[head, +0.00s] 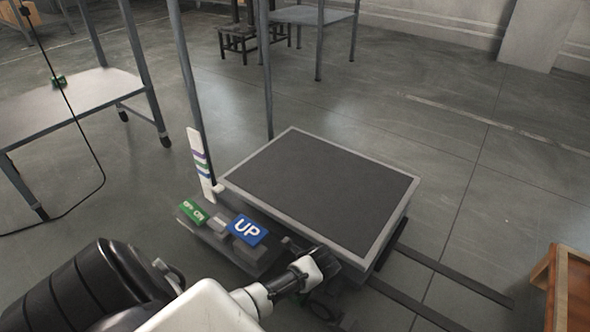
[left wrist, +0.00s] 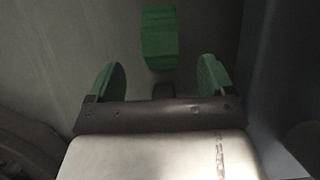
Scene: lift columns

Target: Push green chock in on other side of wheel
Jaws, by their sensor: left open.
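The green chock (left wrist: 159,38) is at the top middle of the left wrist view, ahead of my left gripper (left wrist: 160,80). In the head view my left arm reaches to the lift's near right side, where my gripper (head: 325,262) is dark and partly hidden. The chock is not visible there. My right gripper is not in view.
The lift platform (head: 315,185) has a dark top and pale rim. Dark rails (head: 455,274) extend right. A grey table (head: 75,98) stands left, and a wooden crate (head: 572,290) right.

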